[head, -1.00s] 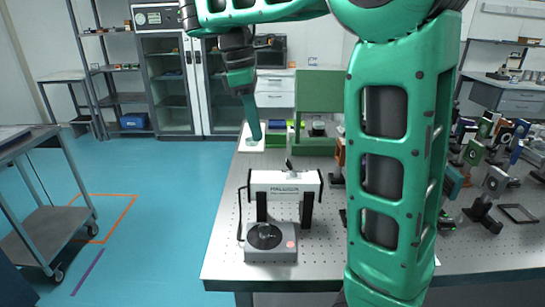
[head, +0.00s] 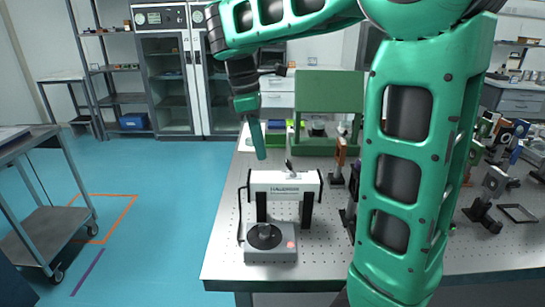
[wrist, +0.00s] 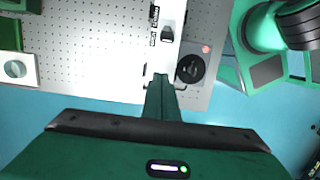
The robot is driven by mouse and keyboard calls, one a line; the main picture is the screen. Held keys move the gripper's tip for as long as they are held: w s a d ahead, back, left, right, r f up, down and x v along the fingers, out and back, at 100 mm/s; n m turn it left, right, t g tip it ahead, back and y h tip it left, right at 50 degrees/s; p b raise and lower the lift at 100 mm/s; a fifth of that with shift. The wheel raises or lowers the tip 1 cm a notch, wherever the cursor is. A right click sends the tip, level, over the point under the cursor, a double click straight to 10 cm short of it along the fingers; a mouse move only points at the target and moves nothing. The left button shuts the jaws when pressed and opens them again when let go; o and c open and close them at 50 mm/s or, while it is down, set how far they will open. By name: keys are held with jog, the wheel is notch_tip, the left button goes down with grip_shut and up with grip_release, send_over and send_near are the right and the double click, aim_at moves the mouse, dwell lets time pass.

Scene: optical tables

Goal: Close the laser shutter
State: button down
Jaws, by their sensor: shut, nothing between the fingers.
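The laser (head: 284,183) is a white box on black posts near the table's front left. A small black lever (head: 288,164) stands on its top, tilted. In the wrist view the laser's top (wrist: 171,10) shows the black lever (wrist: 167,34) beside small dark labels, too small to read surely. My gripper (head: 260,155) is shut and empty, pointing down just behind and left of the laser in the head view, apart from the lever. In the wrist view my gripper (wrist: 160,80) shows its fingers together near the laser's end, below the lever.
A grey box (head: 270,256) with a black dial and red button stands in front of the laser. A green frame (head: 330,92) stands behind. Mounted optics (head: 338,160) stand to the right. Bare perforated tabletop (head: 225,235) lies left of the laser.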

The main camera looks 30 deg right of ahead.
aim_at(267, 176)
jog(key=f, duration=0.4)
jog(key=shift+s+d+f, duration=0.3)
jog(key=shift+d+f, duration=0.1)
jog(key=shift+s+d+r, duration=0.55)
jog(key=shift+d+r, duration=0.25)
jog(key=shift+d, duration=0.05)
jog(key=shift+s+d+r, duration=0.3)
jog(key=shift+d+r, duration=0.05)
jog(key=shift+d, duration=0.2)
jog(key=shift+a, duration=0.1)
jog(key=shift+s+d, duration=0.1)
jog(key=shift+d, duration=0.15)
